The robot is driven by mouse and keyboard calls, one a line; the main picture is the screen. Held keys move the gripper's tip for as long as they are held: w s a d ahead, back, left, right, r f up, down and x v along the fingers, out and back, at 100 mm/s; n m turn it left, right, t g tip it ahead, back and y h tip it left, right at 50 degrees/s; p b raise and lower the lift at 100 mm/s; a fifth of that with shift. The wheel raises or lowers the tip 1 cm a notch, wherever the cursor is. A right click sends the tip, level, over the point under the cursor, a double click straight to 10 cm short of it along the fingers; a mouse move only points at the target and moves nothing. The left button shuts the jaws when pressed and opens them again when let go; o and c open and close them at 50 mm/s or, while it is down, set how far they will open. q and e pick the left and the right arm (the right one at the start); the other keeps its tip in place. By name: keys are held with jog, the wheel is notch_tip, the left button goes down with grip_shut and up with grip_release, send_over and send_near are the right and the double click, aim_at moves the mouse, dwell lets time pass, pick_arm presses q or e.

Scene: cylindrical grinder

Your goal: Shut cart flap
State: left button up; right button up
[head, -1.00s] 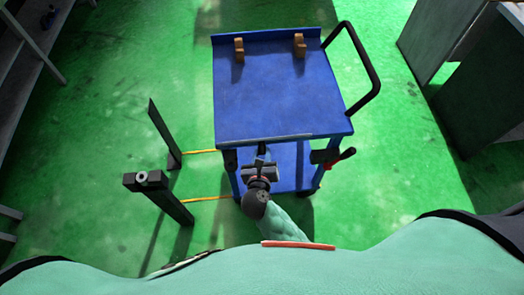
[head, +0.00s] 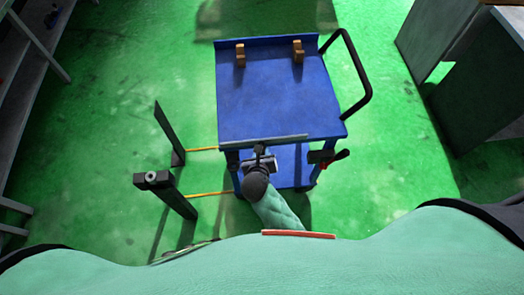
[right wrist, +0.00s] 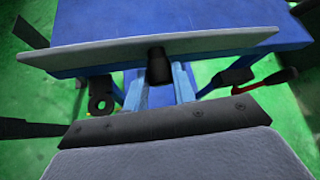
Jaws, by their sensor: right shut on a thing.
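The blue cart (head: 280,95) stands ahead of me on the green floor. Its flap (head: 264,142) shows as a thin grey edge along the cart top's near side. In the right wrist view the flap (right wrist: 110,56) is a long, slightly tilted grey panel in front of the blue top. My right gripper (head: 262,158) is at the middle of the cart's near side, shut on the flap. A dark stub shows at the flap's lower edge; the exact contact of the jaws is hard to see. My left gripper is not in view.
A red-handled clamp (head: 328,157) is on the cart's near right leg. A black push handle (head: 364,80) stands out at right. Two brown blocks (head: 240,55) sit on top. Dark posts (head: 163,185) with yellow bars stand left. Cabinets (head: 480,90) are far right.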

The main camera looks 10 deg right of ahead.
jog(key=shift+w+r+g+p, duration=0.3)
jog(key=shift+r+g+p, duration=0.2)
jog(key=shift+g+p, duration=0.3)
jog(key=shift+w+r+g+p, duration=0.15)
jog(key=shift+g+p, duration=0.25)
jog(key=shift+p, duration=0.05)
jog(key=o, duration=1)
